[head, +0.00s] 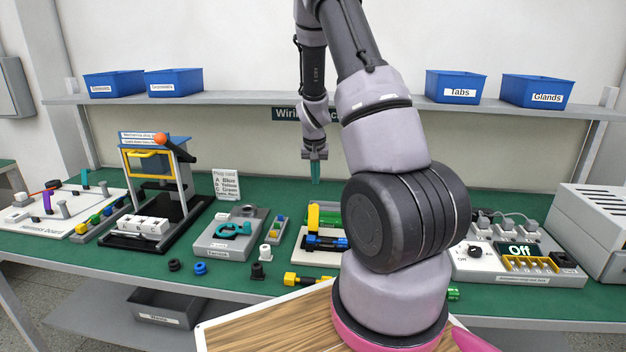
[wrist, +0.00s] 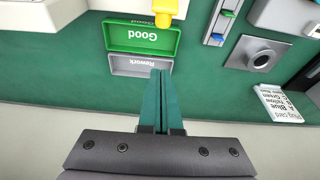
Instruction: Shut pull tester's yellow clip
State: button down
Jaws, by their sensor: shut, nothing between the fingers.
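The pull tester (head: 306,258) looks to be the pale-based unit with black and blue parts in the middle of the bench. A yellow piece, which I take for its clip (head: 313,217), stands upright at its left side. In the wrist view a yellow part, likely the same clip (wrist: 164,12), shows at the top edge, partly cut off. My gripper (head: 316,181) hangs with teal fingers pointing down, behind and above the tester, apart from the clip. Its fingers (wrist: 162,74) are together and empty. My arm hides the right part of the tester.
A green Good tray (wrist: 112,36) and grey Rework tray (wrist: 130,68) lie near the fingers. A press with an orange knob (head: 159,139) stands left. A grey fixture with a teal handle (head: 212,250) is left of the tester. A control box (head: 478,262) reading Off stands right.

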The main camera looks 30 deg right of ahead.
aim_at(314, 217)
jog(key=x, duration=0.8)
jog(key=shift+s+a+r, duration=0.15)
jog(key=shift+s+a, duration=0.2)
jog(key=shift+s, duration=0.25)
jog(key=shift+s+a+r, duration=0.2)
jog(key=shift+s+a, duration=0.2)
jog(key=shift+s, duration=0.25)
jog(key=shift+s+a+r, duration=0.15)
jog(key=shift+s+a, duration=0.2)
jog(key=shift+s, duration=0.25)
jog(key=shift+a, duration=0.1)
jog(key=shift+s+a+r+t, duration=0.1)
jog(key=shift+s+r+t, duration=0.1)
jog(key=shift+t, duration=0.1)
